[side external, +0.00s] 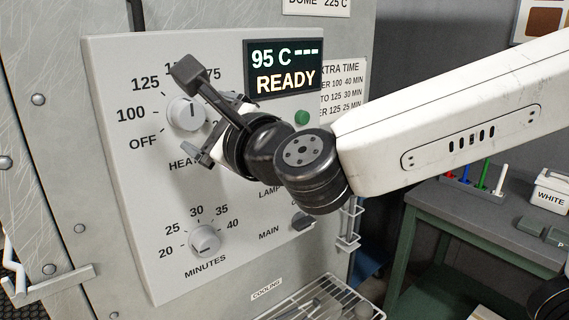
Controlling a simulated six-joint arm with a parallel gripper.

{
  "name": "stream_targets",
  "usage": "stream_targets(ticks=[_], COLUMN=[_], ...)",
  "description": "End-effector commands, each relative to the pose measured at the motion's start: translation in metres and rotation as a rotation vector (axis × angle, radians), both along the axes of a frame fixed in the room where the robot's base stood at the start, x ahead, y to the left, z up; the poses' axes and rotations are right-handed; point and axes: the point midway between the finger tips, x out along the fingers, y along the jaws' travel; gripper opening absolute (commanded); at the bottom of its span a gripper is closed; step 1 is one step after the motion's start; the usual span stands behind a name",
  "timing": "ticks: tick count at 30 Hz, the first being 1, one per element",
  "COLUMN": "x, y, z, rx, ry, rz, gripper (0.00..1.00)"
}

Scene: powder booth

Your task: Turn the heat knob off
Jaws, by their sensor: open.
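The heat knob (186,112) is a round pale knob on the upper left of the grey control panel (130,215). Its dial shows OFF at lower left, then 100, 125 and higher marks clockwise, some hidden. The knob's ridge looks roughly upward, between 125 and 175. My gripper (212,132) is open and empty, just right of and slightly below the knob, in front of the panel. One finger shows at lower left; the other is mostly hidden by my wrist parts. I see no contact with the knob.
A display (284,68) reads 95 C and READY, with a green button (302,117) below. The minutes knob (205,240) and main switch (302,221) sit lower on the panel. A wire rack (335,302) stands below. A bench (455,208) is at right.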

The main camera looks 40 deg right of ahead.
Motion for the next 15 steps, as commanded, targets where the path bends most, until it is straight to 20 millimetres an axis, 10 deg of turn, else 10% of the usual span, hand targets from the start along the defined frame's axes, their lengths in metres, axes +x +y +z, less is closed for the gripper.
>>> stream_targets(ticks=[15], x=[0.052], y=[0.002], z=[-0.001], rx=[-0.001], ry=[0.001], rz=[-0.001], gripper=[0.99])
